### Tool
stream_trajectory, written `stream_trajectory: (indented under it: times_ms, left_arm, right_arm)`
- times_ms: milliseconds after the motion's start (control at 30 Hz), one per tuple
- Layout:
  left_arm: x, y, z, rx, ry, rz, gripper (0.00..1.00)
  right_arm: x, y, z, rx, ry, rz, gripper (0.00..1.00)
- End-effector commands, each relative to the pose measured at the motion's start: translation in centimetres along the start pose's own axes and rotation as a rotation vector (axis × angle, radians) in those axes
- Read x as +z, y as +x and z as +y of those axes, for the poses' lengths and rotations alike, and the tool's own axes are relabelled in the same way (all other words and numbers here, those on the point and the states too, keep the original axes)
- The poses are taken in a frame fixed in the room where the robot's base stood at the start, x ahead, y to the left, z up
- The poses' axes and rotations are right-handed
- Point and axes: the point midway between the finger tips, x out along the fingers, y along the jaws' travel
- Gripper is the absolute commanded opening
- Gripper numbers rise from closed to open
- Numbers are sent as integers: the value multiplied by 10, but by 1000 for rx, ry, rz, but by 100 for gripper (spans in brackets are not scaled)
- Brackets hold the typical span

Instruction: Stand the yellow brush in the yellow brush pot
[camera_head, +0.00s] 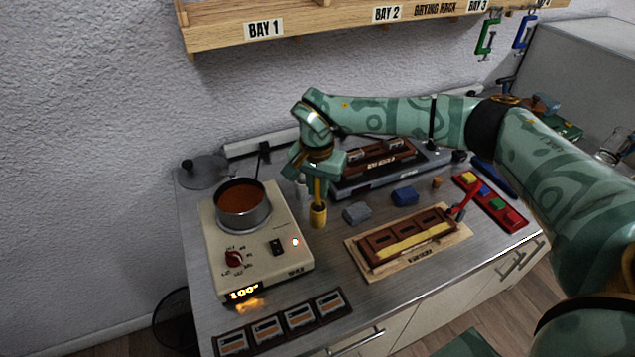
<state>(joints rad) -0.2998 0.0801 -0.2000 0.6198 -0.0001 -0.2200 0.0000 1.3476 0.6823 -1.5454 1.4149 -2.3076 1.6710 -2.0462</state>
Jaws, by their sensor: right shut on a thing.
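My right gripper (318,174) points down over the metal worktop and is shut on the yellow brush (318,189). The brush is upright, its handle showing below the jaws. The yellow brush pot (318,215) stands on the worktop directly under the gripper, right of the hot plate. The brush's lower end meets the pot's mouth in the picture; I cannot tell how deep it sits inside. The brush's upper part is hidden by the gripper. My left gripper is out of view.
A hot plate (262,262) with a pan (243,205) stands at left. A grey block (357,213) and a blue block (405,196) lie right of the pot. A wooden board (362,268) with a brown frame is in front. A red tray (512,221) is at right.

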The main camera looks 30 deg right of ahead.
Motion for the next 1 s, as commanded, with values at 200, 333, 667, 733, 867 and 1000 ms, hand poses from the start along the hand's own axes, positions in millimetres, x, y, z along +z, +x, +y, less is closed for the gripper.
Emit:
stream_trajectory:
  times_ms: [200,333,667,733,867,1000]
  left_arm:
    - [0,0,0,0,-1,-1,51]
    - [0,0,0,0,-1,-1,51]
    - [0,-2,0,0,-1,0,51]
    - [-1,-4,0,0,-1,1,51]
    - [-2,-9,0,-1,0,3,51]
    - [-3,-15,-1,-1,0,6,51]
  right_arm:
    - [0,0,0,0,0,0,26]
    - [0,0,0,0,0,0,43]
    - [-1,-10,0,-2,0,2,43]
    - [-1,-22,0,-3,-1,4,43]
    - [-1,-56,-1,-5,-2,5,43]
    - [-1,-96,-1,-4,0,5,43]
